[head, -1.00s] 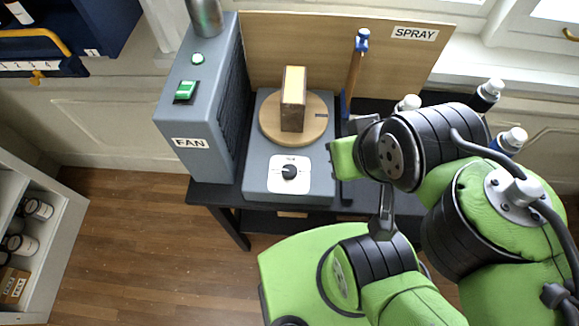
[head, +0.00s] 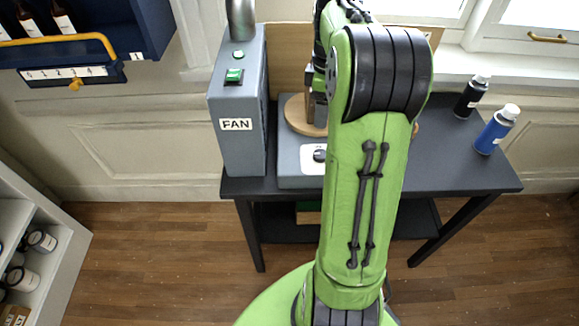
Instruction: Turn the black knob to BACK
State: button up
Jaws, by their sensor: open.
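The black knob (head: 319,155) sits on a white dial plate (head: 309,165) on the front of the grey turntable box (head: 290,175). My arm covers its right part, and its pointer and markings cannot be read. The round wooden turntable (head: 297,122) behind it is mostly hidden. My gripper (head: 319,88) is only partly seen beside my arm, above the turntable and behind the knob. It is open; its fingertips are largely hidden. The wooden block on the turntable is almost wholly covered.
The grey FAN box (head: 237,155), with a green switch (head: 234,76), stands close left of the turntable box. A black bottle (head: 472,97) and a blue bottle (head: 497,130) stand at the right of the dark table (head: 460,170). The table's right front is clear.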

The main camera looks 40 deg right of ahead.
aim_at(320, 153)
jog(key=f+b, duration=0.1)
jog(key=f, duration=0.4)
jog(key=f+b, duration=0.1)
jog(key=f, duration=0.4)
jog(key=f+b, duration=0.1)
jog(key=f, duration=0.4)
jog(key=shift+d+f+b, duration=0.3)
jog(key=shift+d+f, duration=0.05)
jog(key=shift+d, duration=0.05)
jog(key=shift+c, duration=0.5)
jog(key=c, duration=1)
